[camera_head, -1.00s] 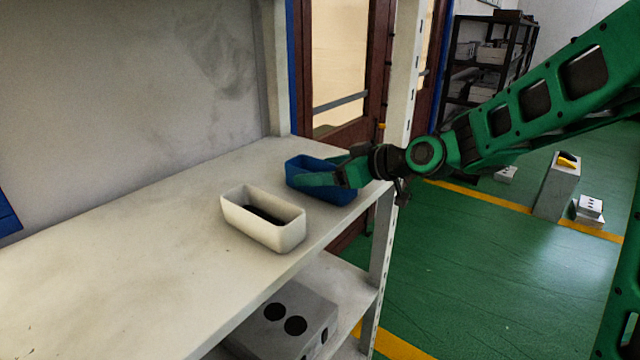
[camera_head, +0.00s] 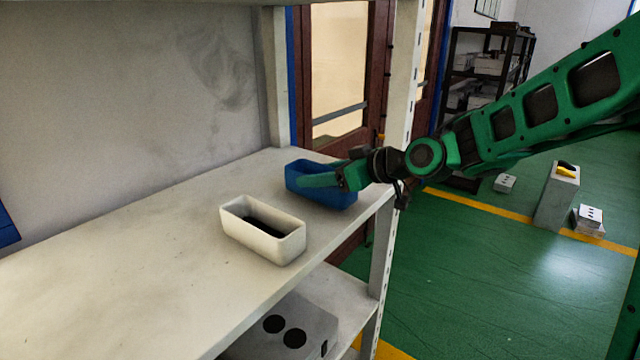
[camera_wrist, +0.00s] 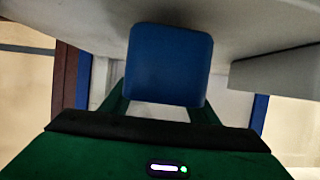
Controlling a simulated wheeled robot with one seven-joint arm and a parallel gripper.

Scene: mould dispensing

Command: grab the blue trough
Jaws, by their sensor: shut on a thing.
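The blue trough (camera_head: 327,196) stands on the shelf near its right end, in the head view. My gripper (camera_head: 318,180) reaches in from the right and is shut on the blue trough. Its green fingers cover part of the trough's top and near side. In the wrist view the blue trough (camera_wrist: 169,65) fills the space between my gripper's two green fingers (camera_wrist: 160,104). I cannot tell whether the trough is clear of the shelf.
A white trough (camera_head: 263,228) with a dark inside stands on the shelf (camera_head: 130,270), just left of and nearer than the blue one. A shelf upright (camera_head: 384,240) stands close below my gripper. A grey box (camera_head: 285,330) sits on the lower shelf. The shelf's left part is clear.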

